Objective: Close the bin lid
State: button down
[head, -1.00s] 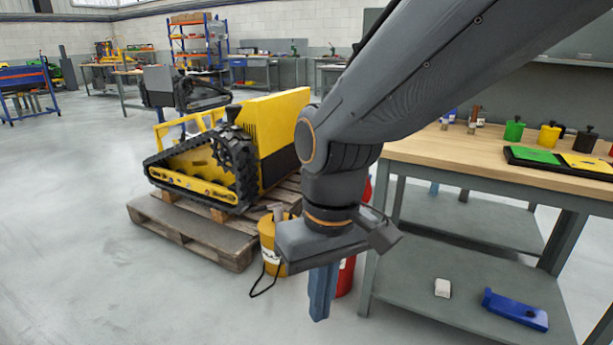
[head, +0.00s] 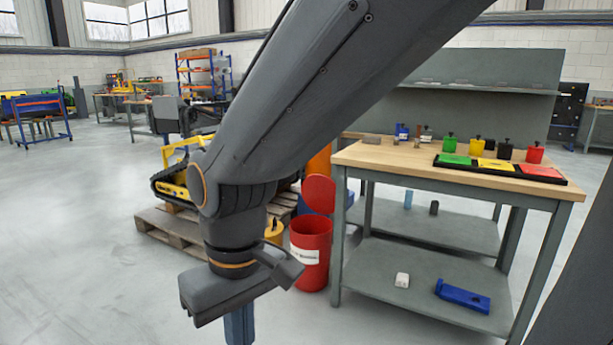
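A red bin (head: 311,270) with a white label stands on the floor at the left side of the workbench. Its round red lid (head: 318,194) is open and stands tilted up at the back of the bin. My gripper (head: 239,328) hangs pointing down, left of the bin and nearer to the camera, apart from it. Its blue-grey fingers show edge-on and run to the bottom of the picture, so I cannot tell whether they are open. My arm crosses the upper middle and hides part of the background.
The workbench (head: 430,162) right of the bin carries a tray of coloured blocks. A pallet (head: 165,234) with a yellow tracked carrier (head: 172,185) stands behind my arm. Floor at the left is clear.

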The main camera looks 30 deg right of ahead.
aim_at(318, 190)
jog(key=z, duration=0.65)
jog(key=i, duration=0.6)
jog(key=z, duration=0.8)
jog(key=i, duration=0.6)
jog(key=u, duration=0.05)
